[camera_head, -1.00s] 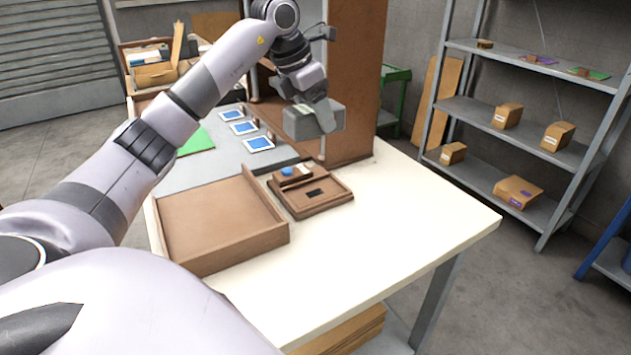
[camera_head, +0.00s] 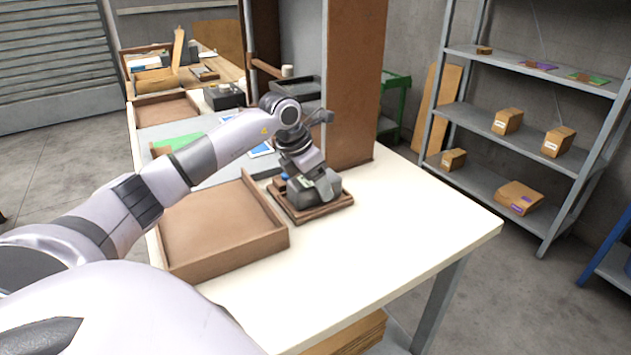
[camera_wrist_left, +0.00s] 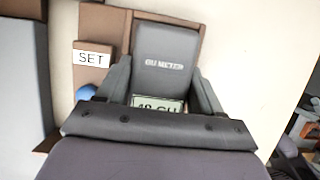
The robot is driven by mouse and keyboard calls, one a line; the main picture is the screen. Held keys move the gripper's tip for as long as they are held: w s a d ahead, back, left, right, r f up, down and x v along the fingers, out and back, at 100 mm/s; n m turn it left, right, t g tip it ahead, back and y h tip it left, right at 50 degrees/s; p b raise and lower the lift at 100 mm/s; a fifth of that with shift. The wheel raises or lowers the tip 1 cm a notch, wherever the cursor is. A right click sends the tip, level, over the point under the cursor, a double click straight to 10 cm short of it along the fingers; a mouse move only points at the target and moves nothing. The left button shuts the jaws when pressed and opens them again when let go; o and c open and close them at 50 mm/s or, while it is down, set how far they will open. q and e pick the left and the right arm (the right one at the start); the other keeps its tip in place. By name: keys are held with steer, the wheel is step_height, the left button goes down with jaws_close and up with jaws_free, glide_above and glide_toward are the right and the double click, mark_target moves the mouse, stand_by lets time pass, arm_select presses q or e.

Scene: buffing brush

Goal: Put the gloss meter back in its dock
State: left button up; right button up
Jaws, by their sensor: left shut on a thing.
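The gloss meter is a grey block that shows in the head view (camera_head: 325,184), with "GU METER" on its top and a small display reading in the left wrist view (camera_wrist_left: 165,62). My left gripper (camera_head: 318,188) is shut on it, one finger on each side. The meter is at the brown wooden dock (camera_head: 318,212), over its recess; whether it rests on the bottom is hidden. The dock's raised block carries a "SET" label (camera_wrist_left: 92,57) and a blue button (camera_wrist_left: 86,93). My right gripper is not in view.
An empty brown tray (camera_head: 215,225) stands just left of the dock on the white table (camera_head: 390,220). A tall brown panel (camera_head: 352,85) rises behind the dock. The table to the right is clear. A grey shelf (camera_head: 480,115) with boxes stands farther right.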

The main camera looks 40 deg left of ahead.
arm_select(q)
steer(key=o, duration=1)
steer(key=shift+r, duration=0.2)
steer(key=v, duration=1.1)
steer(key=shift+s+a+r, duration=0.1)
steer(key=shift+s+r, duration=0.05)
steer(key=shift+r, duration=0.25)
steer(key=shift+s+f, duration=0.1)
